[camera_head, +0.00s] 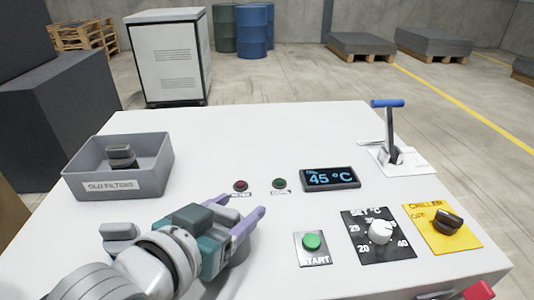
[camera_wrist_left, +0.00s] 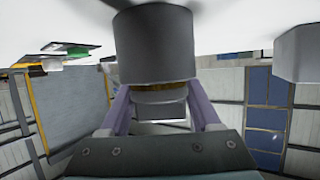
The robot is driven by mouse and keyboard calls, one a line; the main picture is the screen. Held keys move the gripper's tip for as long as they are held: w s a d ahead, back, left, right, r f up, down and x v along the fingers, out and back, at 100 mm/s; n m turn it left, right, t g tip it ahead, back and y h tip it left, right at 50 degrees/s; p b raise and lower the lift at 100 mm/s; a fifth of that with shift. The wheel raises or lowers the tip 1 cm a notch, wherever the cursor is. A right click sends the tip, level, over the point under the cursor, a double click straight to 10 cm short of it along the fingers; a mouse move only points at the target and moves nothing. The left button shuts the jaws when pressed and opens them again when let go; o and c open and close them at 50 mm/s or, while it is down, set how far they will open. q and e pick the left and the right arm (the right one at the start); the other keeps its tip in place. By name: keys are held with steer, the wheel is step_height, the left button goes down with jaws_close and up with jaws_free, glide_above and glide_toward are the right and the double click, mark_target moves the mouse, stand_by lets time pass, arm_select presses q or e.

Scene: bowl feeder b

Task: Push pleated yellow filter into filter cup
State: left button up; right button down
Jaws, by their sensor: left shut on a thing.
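My left gripper (camera_head: 241,206), with purple fingers, is low over the front left of the white table. In the left wrist view, where the table is at the top, its fingers stand either side of a grey-capped piece with a narrow yellow-brown band, the pleated filter (camera_wrist_left: 160,87). The gripper is shut on it. The grey round filter cup (camera_wrist_left: 153,45) sits against the band, and the filter is at its mouth. How deep it sits inside is hidden. In the head view a bit of the cup (camera_head: 240,251) shows beneath the fingers. My right gripper is not in view.
A grey bin (camera_head: 90,184) labelled for old filters holds a grey-topped piece. A grey object (camera_head: 119,231) stands left of my wrist. To the right are a START button (camera_head: 312,242), dials, a 45 °C display (camera_head: 330,178) and a blue-handled lever (camera_head: 389,103).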

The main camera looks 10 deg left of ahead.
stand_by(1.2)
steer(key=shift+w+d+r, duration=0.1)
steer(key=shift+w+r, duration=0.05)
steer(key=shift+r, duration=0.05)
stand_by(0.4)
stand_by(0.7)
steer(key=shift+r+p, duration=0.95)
steer(key=shift+p, duration=0.15)
stand_by(3.8)
